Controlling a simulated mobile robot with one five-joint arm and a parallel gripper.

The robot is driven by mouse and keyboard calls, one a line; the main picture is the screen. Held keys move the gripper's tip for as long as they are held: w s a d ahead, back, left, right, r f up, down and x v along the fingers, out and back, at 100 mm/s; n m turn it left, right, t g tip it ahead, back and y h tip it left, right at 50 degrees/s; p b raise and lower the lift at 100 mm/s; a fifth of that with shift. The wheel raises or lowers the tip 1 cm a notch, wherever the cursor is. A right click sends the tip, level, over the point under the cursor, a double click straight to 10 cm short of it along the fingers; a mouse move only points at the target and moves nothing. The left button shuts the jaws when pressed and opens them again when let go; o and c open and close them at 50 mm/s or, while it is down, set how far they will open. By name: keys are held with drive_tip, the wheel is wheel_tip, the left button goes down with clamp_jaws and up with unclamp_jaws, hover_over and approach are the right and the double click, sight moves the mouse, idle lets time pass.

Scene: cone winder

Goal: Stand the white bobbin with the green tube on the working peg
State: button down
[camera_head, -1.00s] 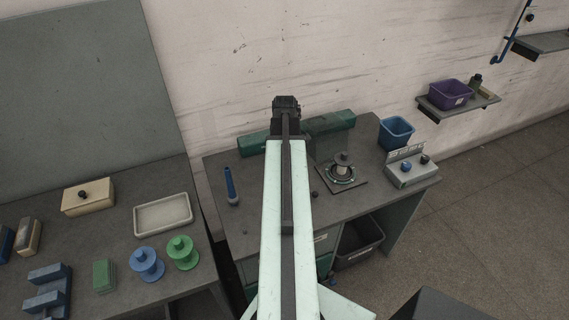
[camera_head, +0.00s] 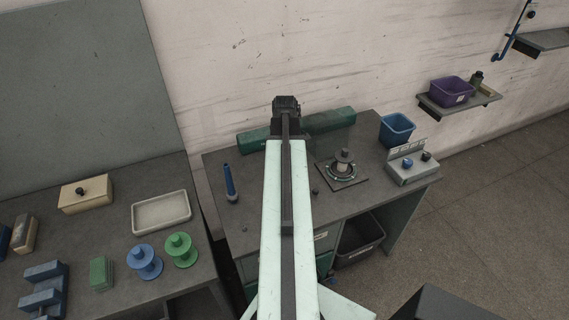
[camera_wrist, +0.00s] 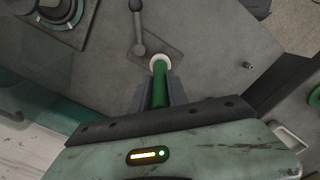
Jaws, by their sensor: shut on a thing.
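My gripper (camera_wrist: 160,91) is shut on a green tube (camera_wrist: 159,88) in the wrist view. A white ring (camera_wrist: 160,62) shows around the tube's far end, just beyond the fingertips. The rest of the white bobbin is hidden or too small to tell. Beneath it lies a dark plate (camera_wrist: 171,47) with a lever on it; I cannot tell whether the bobbin touches it. In the head view my gripper (camera_head: 286,103) is seen from behind, over the back of the bench, and its load is hidden. I cannot single out the working peg with certainty.
A plate (camera_head: 357,181) with a round holder and dark-topped post stands right of my arm. Blue (camera_head: 144,262) and green bobbins (camera_head: 180,250) stand on the left table.

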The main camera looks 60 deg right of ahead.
drive_tip(key=c, duration=1.2)
unclamp_jaws()
wheel_tip(320, 180, up, 8)
drive_tip(key=p, duration=0.8)
drive_tip(key=shift+f, duration=0.1)
